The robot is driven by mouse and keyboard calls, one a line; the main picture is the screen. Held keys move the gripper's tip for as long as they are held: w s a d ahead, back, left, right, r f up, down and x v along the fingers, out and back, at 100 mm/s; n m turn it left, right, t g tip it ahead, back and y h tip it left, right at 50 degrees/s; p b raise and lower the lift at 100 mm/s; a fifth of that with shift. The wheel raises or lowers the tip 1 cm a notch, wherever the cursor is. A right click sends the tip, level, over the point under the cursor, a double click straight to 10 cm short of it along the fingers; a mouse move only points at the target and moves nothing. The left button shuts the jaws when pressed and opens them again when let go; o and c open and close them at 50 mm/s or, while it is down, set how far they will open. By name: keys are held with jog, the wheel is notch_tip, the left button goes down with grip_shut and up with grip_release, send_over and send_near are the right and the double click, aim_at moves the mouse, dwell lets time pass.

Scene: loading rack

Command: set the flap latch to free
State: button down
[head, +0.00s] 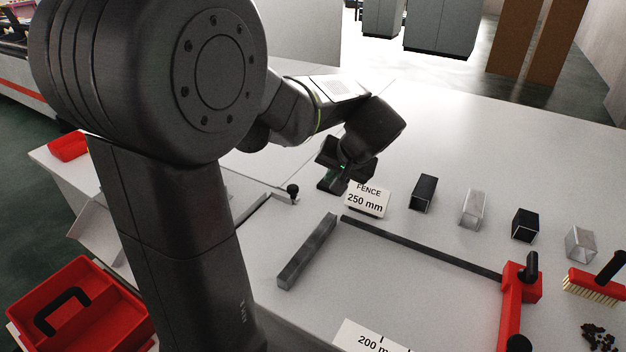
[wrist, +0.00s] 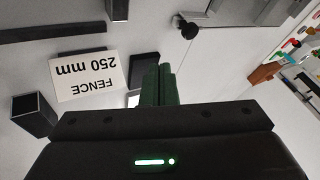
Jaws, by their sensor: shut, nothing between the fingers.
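A small black knob (head: 292,189) on a short stem stands at the left part of the white table, beside a dark slot; it looks like the flap latch. In the wrist view the knob (wrist: 188,27) is beyond my fingertips, slightly right, and apart from them. Its setting cannot be read. My gripper (head: 333,183) is to the right of the knob, pointing down, just behind the "FENCE 250 mm" sign. In the wrist view my gripper (wrist: 158,70) has its two green fingers together, with nothing between them.
The fence sign (head: 367,199) stands close to my gripper. A grey bar (head: 307,250) and a long dark rail (head: 420,246) lie in front. Several block-shaped tube pieces (head: 424,192) stand to the right. A red clamp (head: 515,300) and brush (head: 595,285) are further right. The table's back is clear.

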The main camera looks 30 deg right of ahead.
jog(key=x, duration=0.8)
jog(key=shift+w+f+p, duration=0.15)
jog(key=shift+f+p, duration=0.1)
jog(key=shift+p, duration=0.05)
jog(key=w+a, duration=0.1)
jog(key=w+p, duration=0.1)
jog(key=shift+w+a+f, duration=0.35)
jog(key=shift+a+f, duration=0.05)
jog(key=shift+w+a+f, duration=0.2)
jog(key=shift+w+a, duration=0.05)
jog(key=shift+w, duration=0.2)
jog(key=shift+w+a+f+b, duration=0.15)
jog(key=shift+w+a+b, duration=0.2)
jog(key=shift+b, duration=0.2)
jog(key=shift+w, duration=0.15)
